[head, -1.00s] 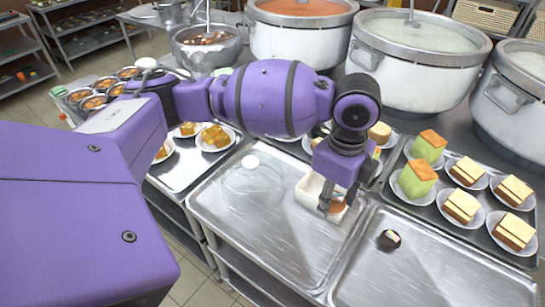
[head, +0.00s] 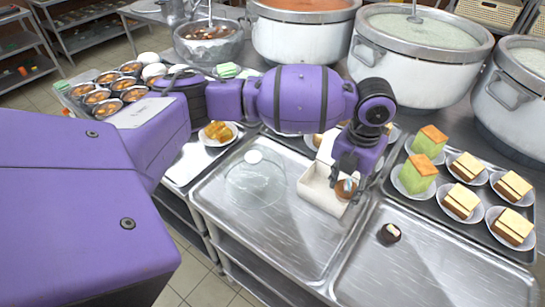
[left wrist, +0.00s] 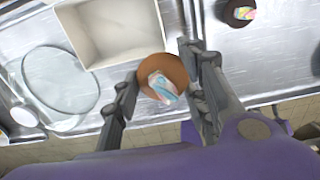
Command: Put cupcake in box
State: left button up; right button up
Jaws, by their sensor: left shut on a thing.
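My left gripper (head: 345,190) is shut on a brown cupcake (left wrist: 163,79) with a pale, multicoloured top, seen between its fingers in the left wrist view. In the head view this cupcake (head: 346,188) is at the right side of the open white box (head: 318,193), partly covered by the fingers. The box looks empty where I see inside; it also shows in the left wrist view (left wrist: 112,32), to the left of the held cupcake. A second dark cupcake (head: 389,233) sits on the right-hand metal tray. My right gripper is not in view.
A clear dome (head: 254,182) with a white knob stands left of the box on a metal tray (head: 270,245). Plates of cake (head: 461,199) fill a tray at the right. Large stockpots (head: 418,60) line the back. The front right tray (head: 430,275) is mostly clear.

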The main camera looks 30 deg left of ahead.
pick_arm(q)
jog(key=w+a+f, duration=0.4)
jog(key=f, duration=0.1)
jog(key=w+a+f, duration=0.2)
jog(key=shift+f, duration=0.4)
jog(key=shift+a+f, duration=0.1)
jog(key=shift+f, duration=1.4)
jog(key=shift+f, duration=0.2)
jog(key=o, duration=1.2)
jog(key=shift+w, duration=0.1)
jog(key=shift+c, duration=0.2)
jog(key=shift+r, duration=0.15)
notch_tip(320, 180, up, 12)
